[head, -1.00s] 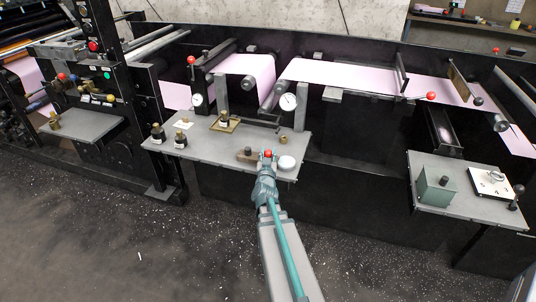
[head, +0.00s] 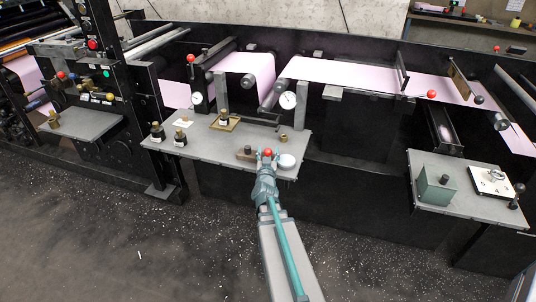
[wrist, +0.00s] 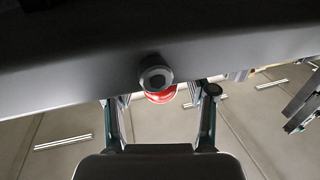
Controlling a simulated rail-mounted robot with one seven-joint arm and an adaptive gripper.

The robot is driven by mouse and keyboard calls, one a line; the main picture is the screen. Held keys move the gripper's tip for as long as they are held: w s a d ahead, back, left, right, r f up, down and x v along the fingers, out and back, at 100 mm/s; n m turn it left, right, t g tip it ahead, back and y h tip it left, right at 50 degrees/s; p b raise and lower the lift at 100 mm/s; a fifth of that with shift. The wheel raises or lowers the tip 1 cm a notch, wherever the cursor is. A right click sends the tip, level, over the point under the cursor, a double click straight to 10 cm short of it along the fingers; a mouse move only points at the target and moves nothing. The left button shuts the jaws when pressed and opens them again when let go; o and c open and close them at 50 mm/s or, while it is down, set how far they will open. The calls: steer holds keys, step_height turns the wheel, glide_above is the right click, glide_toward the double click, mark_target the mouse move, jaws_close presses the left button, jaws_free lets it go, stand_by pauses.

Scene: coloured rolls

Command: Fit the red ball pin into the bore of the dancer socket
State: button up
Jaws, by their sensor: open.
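The red ball pin (head: 267,152) shows as a small red ball near the front edge of the middle grey table, right at the tip of my arm. In the wrist view the red ball (wrist: 162,95) is partly hidden behind a dark round-ended part. My gripper (head: 265,164) is at the table's front edge, just below the ball in the head view. In the wrist view my gripper (wrist: 160,108) is open, one finger to each side of the ball. I cannot tell whether the fingers touch it. I cannot pick out the dancer socket or its bore with certainty.
A dark block (head: 245,154) is just left of the ball and a white round dish (head: 286,161) just right. Black-capped bottles (head: 157,133) stand at the table's left. A brass-coloured plate (head: 224,124) lies behind. A right table (head: 465,205) holds a green block (head: 437,187).

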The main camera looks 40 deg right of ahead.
mark_target(268, 152)
steer(key=shift+r, duration=0.2)
steer(key=v, duration=0.6)
steer(key=shift+w+r, duration=0.1)
steer(key=shift+r, duration=0.15)
steer(key=shift+w+r+p, duration=0.1)
steer(key=shift+r+p, duration=0.15)
steer(key=shift+p, duration=0.7)
steer(key=shift+f+p+v, duration=0.2)
steer(key=shift+p+v, duration=1.05)
steer(key=shift+p, duration=1.1)
steer(key=shift+f+p+v, duration=0.15)
steer(key=shift+p+v, duration=1.1)
steer(key=shift+p, duration=1.05)
